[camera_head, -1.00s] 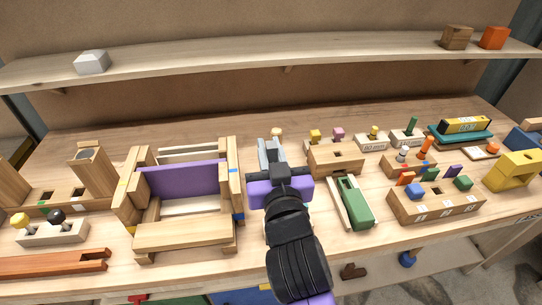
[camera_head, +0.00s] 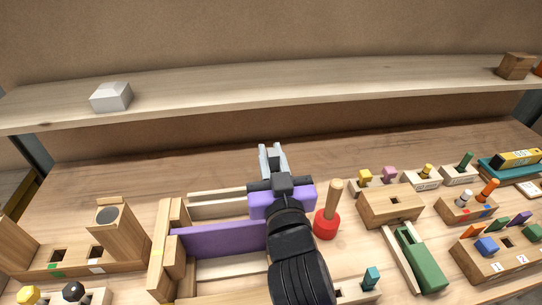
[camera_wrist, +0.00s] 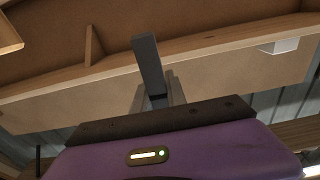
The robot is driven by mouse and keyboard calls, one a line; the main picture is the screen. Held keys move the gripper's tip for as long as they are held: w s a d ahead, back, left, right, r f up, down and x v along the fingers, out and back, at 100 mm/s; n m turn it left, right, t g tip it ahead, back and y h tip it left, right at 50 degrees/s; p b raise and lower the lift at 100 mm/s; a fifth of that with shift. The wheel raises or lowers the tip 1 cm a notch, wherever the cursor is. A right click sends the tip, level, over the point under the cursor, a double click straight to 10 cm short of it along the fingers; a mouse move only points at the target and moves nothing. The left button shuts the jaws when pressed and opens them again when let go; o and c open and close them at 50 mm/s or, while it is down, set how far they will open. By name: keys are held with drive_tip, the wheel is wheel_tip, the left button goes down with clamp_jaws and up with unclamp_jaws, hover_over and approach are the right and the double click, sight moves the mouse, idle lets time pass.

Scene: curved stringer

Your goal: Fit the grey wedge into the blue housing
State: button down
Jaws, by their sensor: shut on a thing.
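My gripper (camera_head: 270,160) is raised above the back of the bench, its grey fingers pointing at the shelf. In the wrist view, my gripper (camera_wrist: 155,90) is shut on a dark grey bar, which looks like the grey wedge (camera_wrist: 148,62). The wedge stands out past the fingertips, clear of any surface. In the head view I cannot tell it from the fingers. No blue housing can be made out in the current views.
A shelf (camera_head: 300,88) runs across the back, with a pale block (camera_head: 111,97) and a brown block (camera_head: 515,66). A wooden frame with a purple board (camera_head: 220,239) lies below my arm. A red mallet (camera_head: 327,222) stands beside it. Wooden fixtures crowd the right; the rear bench strip is clear.

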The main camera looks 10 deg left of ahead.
drive_tip(key=shift+f+b, duration=2.6)
drive_tip(key=shift+f, duration=0.35)
drive_tip(key=shift+f+b, duration=2.1)
drive_tip(key=shift+f, duration=0.2)
drive_tip(key=c, duration=1.3)
unclamp_jaws()
drive_tip(key=shift+o, duration=0.2)
drive_tip(key=shift+f, duration=0.1)
drive_tip(key=b+v, duration=0.1)
drive_tip(key=v, duration=0.5)
drive_tip(key=shift+s, duration=0.3)
drive_tip(key=shift+s+d, duration=0.2)
drive_tip(key=shift+s, duration=0.4)
